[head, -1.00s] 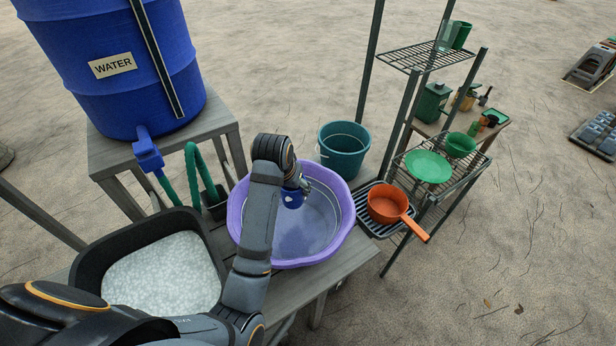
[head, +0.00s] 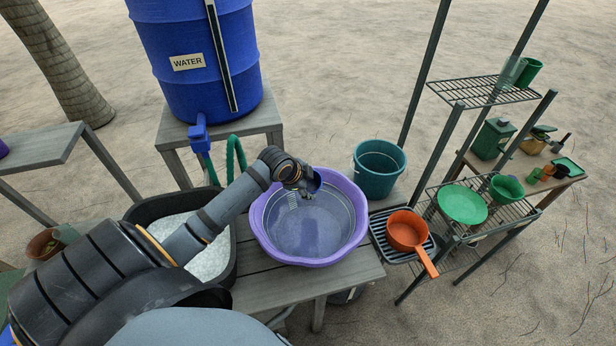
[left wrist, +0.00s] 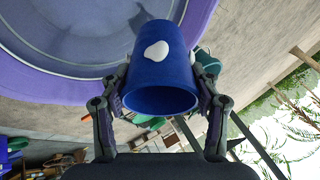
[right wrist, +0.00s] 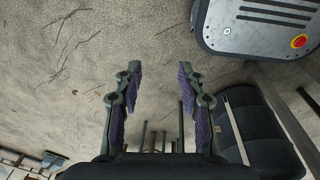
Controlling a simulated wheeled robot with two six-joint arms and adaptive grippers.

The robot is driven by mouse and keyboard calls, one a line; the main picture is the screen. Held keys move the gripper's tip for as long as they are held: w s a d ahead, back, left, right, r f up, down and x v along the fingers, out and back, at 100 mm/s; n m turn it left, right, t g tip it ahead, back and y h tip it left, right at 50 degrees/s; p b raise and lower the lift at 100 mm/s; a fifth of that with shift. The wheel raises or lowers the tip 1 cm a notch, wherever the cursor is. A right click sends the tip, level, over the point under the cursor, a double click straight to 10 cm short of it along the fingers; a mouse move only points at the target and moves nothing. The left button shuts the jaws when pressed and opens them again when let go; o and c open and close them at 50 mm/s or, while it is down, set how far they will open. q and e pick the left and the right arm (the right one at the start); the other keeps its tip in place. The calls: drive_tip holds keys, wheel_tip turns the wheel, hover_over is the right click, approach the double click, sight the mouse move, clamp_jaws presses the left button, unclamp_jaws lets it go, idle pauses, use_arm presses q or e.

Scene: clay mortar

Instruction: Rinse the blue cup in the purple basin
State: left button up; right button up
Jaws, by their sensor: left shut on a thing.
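The blue cup (head: 316,181) shows in the head view above the back part of the purple basin (head: 300,258), partly hidden by my gripper. My left gripper (head: 304,190) is shut on it. In the left wrist view the blue cup (left wrist: 160,70) sits between both fingers, its open rim towards the camera, with a white blob on its side. The purple basin (left wrist: 45,85) lies behind it there, holding clear-looking liquid. The cup appears tilted and clear of the liquid. My right gripper (right wrist: 160,75) is open and empty above sandy ground.
A blue water barrel (head: 190,85) stands behind. A black tub (head: 150,212) with whitish contents is left of the basin, a teal bucket (head: 378,170) behind right. An orange pan (head: 406,230) sits on a rack (head: 385,245) at right, beside metal shelves (head: 485,92).

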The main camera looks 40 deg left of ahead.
use_arm(q)
drive_tip(key=shift+s+a+r, duration=0.1)
drive_tip(key=shift+a+r, duration=0.05)
drive_tip(key=shift+a, duration=0.15)
drive_tip(key=shift+a+m, duration=0.15)
drive_tip(key=shift+m, duration=0.15)
drive_tip(key=shift+f+b, duration=0.6)
drive_tip(key=shift+f, duration=0.15)
drive_tip(key=b, duration=1.8)
hover_over(307, 230)
wheel_tip(307, 230, down, 18)
drive_tip(key=shift+r, duration=0.2)
use_arm(e)
wheel_tip(307, 230, down, 19)
drive_tip(key=shift+s+a, duration=0.15)
drive_tip(key=shift+a, duration=0.2)
use_arm(q)
drive_tip(key=shift+f, duration=0.1)
drive_tip(key=shift+f, duration=0.45)
use_arm(e)
drive_tip(key=shift+a+f, duration=0.1)
drive_tip(key=shift+f, duration=0.1)
use_arm(q)
drive_tip(key=shift+r, duration=0.1)
use_arm(e)
drive_tip(key=shift+r, duration=0.15)
